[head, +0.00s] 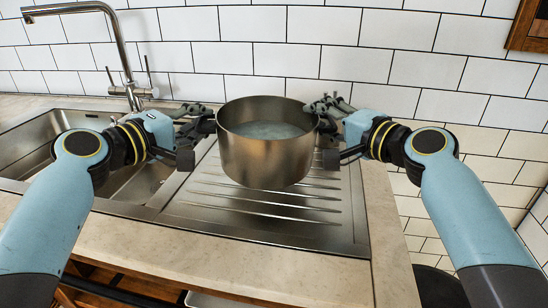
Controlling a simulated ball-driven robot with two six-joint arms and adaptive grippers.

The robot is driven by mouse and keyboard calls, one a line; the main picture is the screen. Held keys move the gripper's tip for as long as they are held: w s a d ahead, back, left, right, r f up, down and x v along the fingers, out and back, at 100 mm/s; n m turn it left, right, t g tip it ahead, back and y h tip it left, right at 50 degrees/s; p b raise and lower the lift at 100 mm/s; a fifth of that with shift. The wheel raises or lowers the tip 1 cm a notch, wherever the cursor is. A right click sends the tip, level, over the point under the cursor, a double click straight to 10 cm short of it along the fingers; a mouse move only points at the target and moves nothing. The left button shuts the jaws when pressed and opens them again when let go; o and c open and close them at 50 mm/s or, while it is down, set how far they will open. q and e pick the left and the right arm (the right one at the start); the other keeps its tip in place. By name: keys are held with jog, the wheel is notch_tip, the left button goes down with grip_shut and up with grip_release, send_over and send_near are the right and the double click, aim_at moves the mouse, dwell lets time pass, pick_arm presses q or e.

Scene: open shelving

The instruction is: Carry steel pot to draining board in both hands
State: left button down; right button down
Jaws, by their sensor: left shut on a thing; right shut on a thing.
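The steel pot (264,158) is in the middle of the head view, upright, over the ridged draining board (290,222). Its inside shows a pale grey-blue surface. Whether its base touches the board or hangs a little above it, I cannot tell. My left gripper (203,126) is shut on the pot's left side, near the rim. My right gripper (326,122) is shut on the pot's right side, at about the same height. The fingers hide the places where they grip.
A sink basin (48,130) lies to the left of the draining board, with a tall chrome tap (120,45) behind it. A pale stone worktop (230,262) runs along the front. White wall tiles (270,60) stand close behind. The worktop ends at the right.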

pick_arm(q)
jog(key=shift+w+a+r, duration=0.15)
jog(key=shift+w+r, duration=0.05)
jog(key=shift+r, duration=0.05)
pick_arm(e)
jog(key=shift+w+d+r, duration=0.1)
jog(key=shift+r, duration=0.1)
pick_arm(q)
jog(key=shift+s, duration=0.1)
